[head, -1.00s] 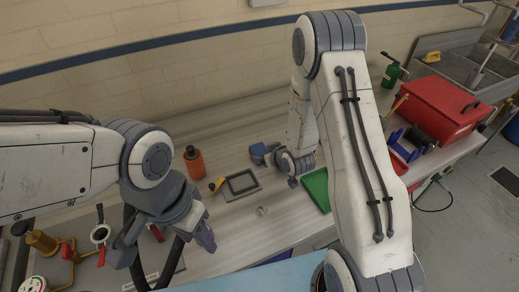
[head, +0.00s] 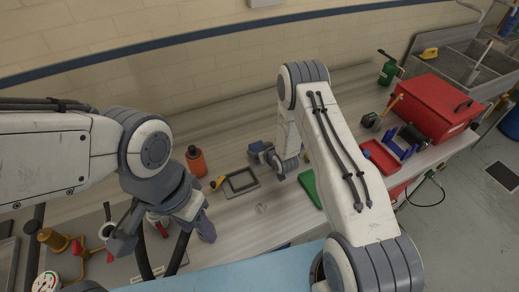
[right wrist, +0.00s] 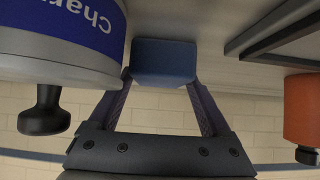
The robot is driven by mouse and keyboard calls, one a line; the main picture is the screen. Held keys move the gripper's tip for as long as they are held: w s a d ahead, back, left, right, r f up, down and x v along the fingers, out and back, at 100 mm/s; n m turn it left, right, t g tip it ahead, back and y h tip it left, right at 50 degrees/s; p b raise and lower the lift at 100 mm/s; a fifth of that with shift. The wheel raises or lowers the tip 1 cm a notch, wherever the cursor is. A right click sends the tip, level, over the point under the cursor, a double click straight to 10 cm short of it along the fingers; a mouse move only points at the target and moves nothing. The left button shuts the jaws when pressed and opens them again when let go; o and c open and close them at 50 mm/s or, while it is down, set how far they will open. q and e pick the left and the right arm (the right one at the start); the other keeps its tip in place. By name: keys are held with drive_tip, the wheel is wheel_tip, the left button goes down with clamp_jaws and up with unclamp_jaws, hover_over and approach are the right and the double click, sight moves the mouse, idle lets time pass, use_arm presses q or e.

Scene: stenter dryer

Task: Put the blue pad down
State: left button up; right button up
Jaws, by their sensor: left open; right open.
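The blue pad (head: 256,147) is at the back of the counter, beside my right gripper (head: 268,155). In the right wrist view the pad (right wrist: 163,60) lies between the tips of the right gripper (right wrist: 160,82), against the counter surface. The right fingers are open, one on each side of the pad; whether they touch it I cannot tell. My left gripper (head: 163,236) is open and empty over the left front of the counter.
A dark frame (head: 240,181) and an orange bottle (head: 196,160) stand left of the pad. A white container with a blue label (right wrist: 65,35) is close to the right gripper.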

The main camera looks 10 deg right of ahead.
drive_tip(key=shift+w+f, duration=0.35)
drive_tip(key=c, duration=1.1)
drive_tip(key=shift+r, duration=0.15)
